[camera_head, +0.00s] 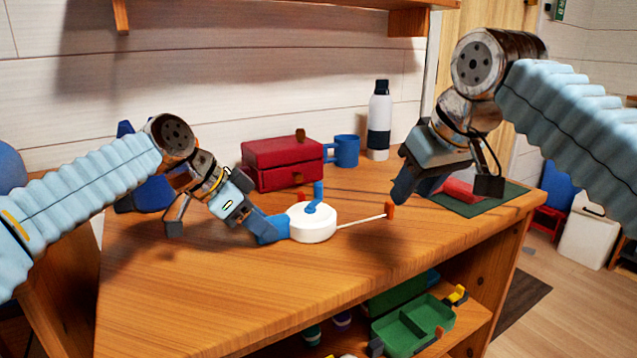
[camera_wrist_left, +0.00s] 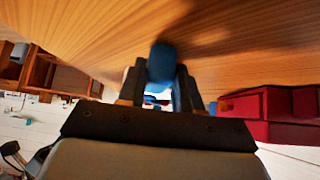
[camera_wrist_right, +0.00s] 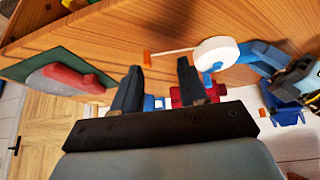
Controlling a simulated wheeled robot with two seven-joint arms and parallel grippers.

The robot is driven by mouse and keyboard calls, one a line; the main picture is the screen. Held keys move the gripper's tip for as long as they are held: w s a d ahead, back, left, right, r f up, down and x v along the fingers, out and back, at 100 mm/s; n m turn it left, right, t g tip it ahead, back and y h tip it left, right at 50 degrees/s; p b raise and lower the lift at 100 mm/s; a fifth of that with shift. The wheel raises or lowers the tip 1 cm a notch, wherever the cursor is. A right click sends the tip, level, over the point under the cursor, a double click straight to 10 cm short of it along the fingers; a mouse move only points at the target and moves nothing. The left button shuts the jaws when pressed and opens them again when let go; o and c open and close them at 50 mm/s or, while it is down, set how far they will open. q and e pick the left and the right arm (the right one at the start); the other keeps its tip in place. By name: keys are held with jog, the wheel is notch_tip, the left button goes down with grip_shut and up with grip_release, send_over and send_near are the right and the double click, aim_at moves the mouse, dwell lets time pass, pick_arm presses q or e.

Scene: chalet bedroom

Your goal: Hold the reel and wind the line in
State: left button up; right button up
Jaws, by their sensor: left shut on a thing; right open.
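The reel is a white drum (camera_head: 312,226) on the wooden desk, with a blue crank and upright blue knob (camera_head: 318,191) on top. Its thin white line (camera_head: 360,221) runs right across the desk to a small orange tab (camera_head: 389,210). My left gripper (camera_head: 268,229) is shut on the reel's blue handle (camera_wrist_left: 162,64), at the drum's left. My right gripper (camera_head: 401,190) is open and empty, above the desk near the orange tab, to the right of the drum. The right wrist view also shows the drum (camera_wrist_right: 216,53) and tab (camera_wrist_right: 147,57), beyond the open fingers.
A red box (camera_head: 283,163), a blue mug (camera_head: 345,150) and a bottle (camera_head: 379,122) stand behind the reel. A green mat (camera_head: 497,204) with a red and grey thing lies at right. A green tray (camera_head: 415,325) is on the shelf below. The desk's front is clear.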

aim_at(320, 187)
jog(key=w+a+r+t+y, duration=0.1)
jog(key=w+a+r+t, duration=0.15)
jog(key=a, duration=0.85)
jog(key=x, duration=1)
jog(key=shift+w+a+r, duration=0.2)
jog(key=shift+w+a, duration=0.05)
jog(key=shift+a, duration=0.1)
